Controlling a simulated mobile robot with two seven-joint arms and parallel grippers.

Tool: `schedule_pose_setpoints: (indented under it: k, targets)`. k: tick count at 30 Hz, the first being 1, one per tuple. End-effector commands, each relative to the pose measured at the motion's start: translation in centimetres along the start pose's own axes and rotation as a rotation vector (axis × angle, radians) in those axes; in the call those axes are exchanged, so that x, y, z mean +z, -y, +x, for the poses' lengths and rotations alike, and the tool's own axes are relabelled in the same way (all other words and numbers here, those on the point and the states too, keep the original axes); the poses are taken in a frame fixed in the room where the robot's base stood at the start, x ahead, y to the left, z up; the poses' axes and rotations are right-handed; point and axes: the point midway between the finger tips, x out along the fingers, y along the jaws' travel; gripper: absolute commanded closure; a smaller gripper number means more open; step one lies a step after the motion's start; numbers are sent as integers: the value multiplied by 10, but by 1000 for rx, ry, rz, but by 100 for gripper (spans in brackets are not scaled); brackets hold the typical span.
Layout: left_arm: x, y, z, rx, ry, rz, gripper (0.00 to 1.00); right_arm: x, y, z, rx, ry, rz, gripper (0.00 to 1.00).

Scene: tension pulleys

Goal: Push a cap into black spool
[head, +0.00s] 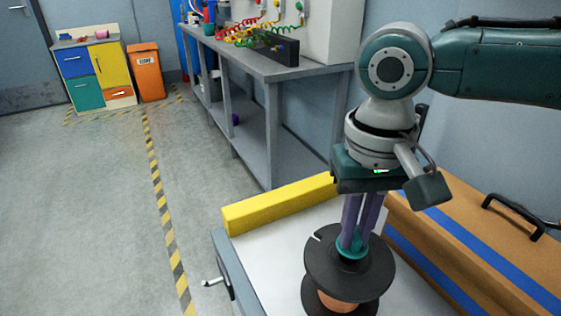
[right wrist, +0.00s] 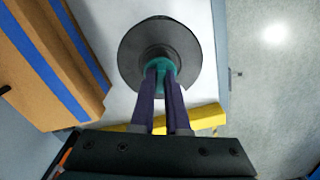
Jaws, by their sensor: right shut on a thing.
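The black spool (head: 320,262) stands upright on the white-topped table, with copper-coloured winding (head: 338,302) between its flanges. A teal cap (head: 352,247) sits at the centre of its upper flange; how deep it is in the hole cannot be told. My right gripper (head: 353,238) points down over the spool, its purple fingers shut on the cap. In the right wrist view the spool (right wrist: 135,50) shows from above, with the cap (right wrist: 154,67) between the fingertips (right wrist: 160,72) at its hub. My left gripper is not in view.
A yellow block (head: 280,203) lies along the table's far edge. A brown case with blue stripes (head: 470,260) stands close on the right. A grey workbench (head: 270,68) with coiled hoses is behind. Open floor lies to the left.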

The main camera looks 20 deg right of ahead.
Motion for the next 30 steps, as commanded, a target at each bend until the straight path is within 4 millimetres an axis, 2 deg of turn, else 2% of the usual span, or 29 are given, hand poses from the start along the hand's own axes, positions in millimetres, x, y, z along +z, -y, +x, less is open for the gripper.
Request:
schedule_pose_setpoints:
  k: [23, 30]
  targets:
    - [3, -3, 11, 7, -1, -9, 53, 0, 0, 24, 0, 0, 1, 100]
    - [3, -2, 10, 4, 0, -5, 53, 0, 0, 23, 0, 0, 1, 100]
